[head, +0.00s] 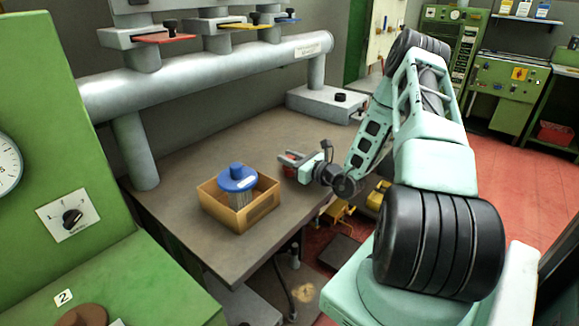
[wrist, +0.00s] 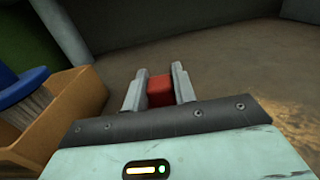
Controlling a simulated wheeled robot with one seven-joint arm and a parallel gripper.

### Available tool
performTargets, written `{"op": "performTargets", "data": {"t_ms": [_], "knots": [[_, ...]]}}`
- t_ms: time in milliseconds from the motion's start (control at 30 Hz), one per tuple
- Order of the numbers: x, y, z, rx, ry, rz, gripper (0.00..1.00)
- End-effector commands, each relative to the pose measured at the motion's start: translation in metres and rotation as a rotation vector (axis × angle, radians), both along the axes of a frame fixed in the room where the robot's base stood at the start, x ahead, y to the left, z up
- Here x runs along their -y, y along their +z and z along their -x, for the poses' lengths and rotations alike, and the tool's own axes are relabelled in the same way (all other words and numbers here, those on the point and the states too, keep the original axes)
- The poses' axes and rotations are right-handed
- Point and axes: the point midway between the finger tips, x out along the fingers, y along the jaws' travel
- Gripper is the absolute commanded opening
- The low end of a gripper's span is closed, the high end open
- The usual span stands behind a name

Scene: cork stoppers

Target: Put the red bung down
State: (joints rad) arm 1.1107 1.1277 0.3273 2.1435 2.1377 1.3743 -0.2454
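The red bung (wrist: 160,90) is between the two grey fingers of my gripper (wrist: 156,84) in the wrist view. The fingers appear to touch it on both sides. In the head view my gripper (head: 287,165) is low over the brown table, to the right of the wooden box, with a bit of the red bung (head: 291,157) showing. I cannot tell whether the bung touches the table top (head: 262,140).
A wooden box (head: 240,218) holding a blue-topped brush (head: 237,178) stands on the table; it is at the left in the wrist view (wrist: 75,110). A large grey pipe (head: 200,75) runs above the table's back. The table is clear behind my gripper.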

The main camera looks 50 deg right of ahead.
Motion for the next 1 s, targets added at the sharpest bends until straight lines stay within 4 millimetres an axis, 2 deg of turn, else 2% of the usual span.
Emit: {"op": "performTargets", "data": {"t_ms": [67, 300, 467, 800, 1000], "knots": [[0.0, 0.0, 0.0, 0.0, 0.0, 0.0, 0.01], [0.0, 0.002, 0.0, 0.001, 0.0, 0.001, 0.01], [0.0, 0.012, 0.0, 0.002, 0.0, 0.002, 0.01], [0.001, 0.07, 0.0, 0.002, 0.0, 0.006, 0.01], [0.0, 0.093, 0.0, 0.001, 0.0, 0.002, 0.01]]}}
